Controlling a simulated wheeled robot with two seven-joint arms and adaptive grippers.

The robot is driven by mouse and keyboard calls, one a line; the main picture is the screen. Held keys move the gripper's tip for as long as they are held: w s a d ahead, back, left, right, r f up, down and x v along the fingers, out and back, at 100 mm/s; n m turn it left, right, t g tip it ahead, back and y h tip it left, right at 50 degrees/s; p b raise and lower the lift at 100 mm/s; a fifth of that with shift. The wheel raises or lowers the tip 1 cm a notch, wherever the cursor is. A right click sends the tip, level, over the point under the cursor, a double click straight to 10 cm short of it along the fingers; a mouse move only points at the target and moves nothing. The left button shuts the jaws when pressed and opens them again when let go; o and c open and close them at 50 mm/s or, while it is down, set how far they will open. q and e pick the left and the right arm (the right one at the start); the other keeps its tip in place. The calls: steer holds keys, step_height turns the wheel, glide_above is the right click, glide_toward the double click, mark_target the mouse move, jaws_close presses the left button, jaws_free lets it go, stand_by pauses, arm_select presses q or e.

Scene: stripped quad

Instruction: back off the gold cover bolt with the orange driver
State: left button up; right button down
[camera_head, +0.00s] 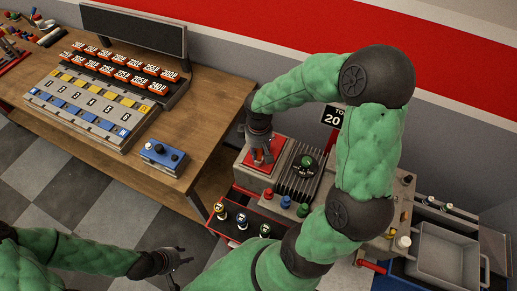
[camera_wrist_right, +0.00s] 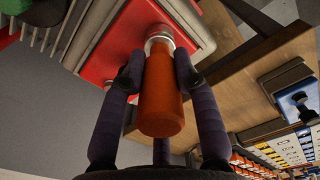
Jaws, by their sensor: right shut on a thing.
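My right gripper (camera_head: 262,157) points down over the red cover plate (camera_head: 251,170) at the left end of the machine. In the right wrist view, the right gripper (camera_wrist_right: 159,72) is shut on the orange driver (camera_wrist_right: 162,100), with a finger on each side of it. The driver's silver collar (camera_wrist_right: 159,36) is close to the red plate (camera_wrist_right: 122,45); I cannot tell whether its tip touches a bolt. The gold cover bolt is hidden behind the driver and gripper. My left gripper (camera_head: 176,262) hangs low over the floor, empty, its fingers apart.
A finned block with a green knob (camera_head: 307,162) stands right of the plate. Several coloured-top pieces stand in a red-edged tray (camera_head: 256,215) in front. A wooden bench (camera_head: 205,115) with a blue switch box (camera_head: 163,157) is at left. A grey bin (camera_head: 446,255) stands at right.

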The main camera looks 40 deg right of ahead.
steer(key=shift+r+n+p, duration=0.1)
steer(key=shift+n+p, duration=0.35)
steer(key=shift+n, duration=0.65)
steer(key=shift+n+p, duration=0.6)
steer(key=shift+p, duration=0.05)
steer(key=shift+n, duration=0.6)
